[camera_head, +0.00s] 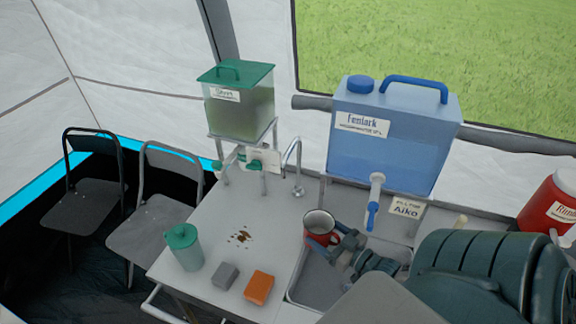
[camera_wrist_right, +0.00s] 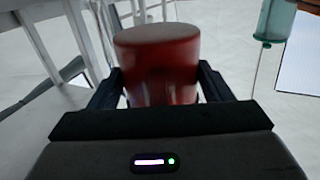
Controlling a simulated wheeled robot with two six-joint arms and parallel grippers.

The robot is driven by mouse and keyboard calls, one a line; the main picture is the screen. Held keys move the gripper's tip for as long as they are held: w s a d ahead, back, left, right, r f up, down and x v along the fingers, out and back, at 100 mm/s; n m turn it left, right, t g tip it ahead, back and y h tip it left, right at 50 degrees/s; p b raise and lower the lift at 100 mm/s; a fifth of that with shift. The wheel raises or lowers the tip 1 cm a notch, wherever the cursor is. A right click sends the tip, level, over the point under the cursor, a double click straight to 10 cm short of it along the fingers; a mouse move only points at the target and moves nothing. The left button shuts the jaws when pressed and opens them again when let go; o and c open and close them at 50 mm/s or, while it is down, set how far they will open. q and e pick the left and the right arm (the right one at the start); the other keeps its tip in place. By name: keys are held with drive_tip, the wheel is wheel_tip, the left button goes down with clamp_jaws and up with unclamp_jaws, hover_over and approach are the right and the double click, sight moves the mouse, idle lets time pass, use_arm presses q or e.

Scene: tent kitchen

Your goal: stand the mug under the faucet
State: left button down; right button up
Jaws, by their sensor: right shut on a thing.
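A red mug (camera_head: 318,236) with a pale inside is upright at the left back of the sink basin (camera_head: 303,294), its mouth facing up. My right gripper (camera_head: 342,244) reaches in from the right and is shut on it. In the right wrist view the mug (camera_wrist_right: 158,62) sits between the two fingers of the gripper (camera_wrist_right: 160,82). A silver gooseneck faucet (camera_head: 298,165) stands behind and left of the mug. Whether the mug's base touches anything is hidden. My left gripper is not in view.
A blue water container (camera_head: 395,145) with a blue tap (camera_head: 372,214) stands behind the sink. A green dispenser (camera_head: 240,108) is at the back left.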

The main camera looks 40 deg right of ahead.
drive_tip(key=w, duration=0.4)
drive_tip(key=w+b, duration=0.1)
drive_tip(key=w, duration=0.3)
drive_tip(key=w+a+b, duration=0.1)
drive_tip(key=w, duration=0.4)
drive_tip(key=shift+w, duration=0.1)
wheel_tip(320, 180, down, 3)
drive_tip(key=shift+a+f+b, duration=0.1)
drive_tip(key=shift+b, duration=1.05)
drive_tip(key=shift+f, duration=0.2)
drive_tip(key=shift+f, duration=0.1)
drive_tip(key=o, duration=1)
drive_tip(key=shift+o, duration=0.2)
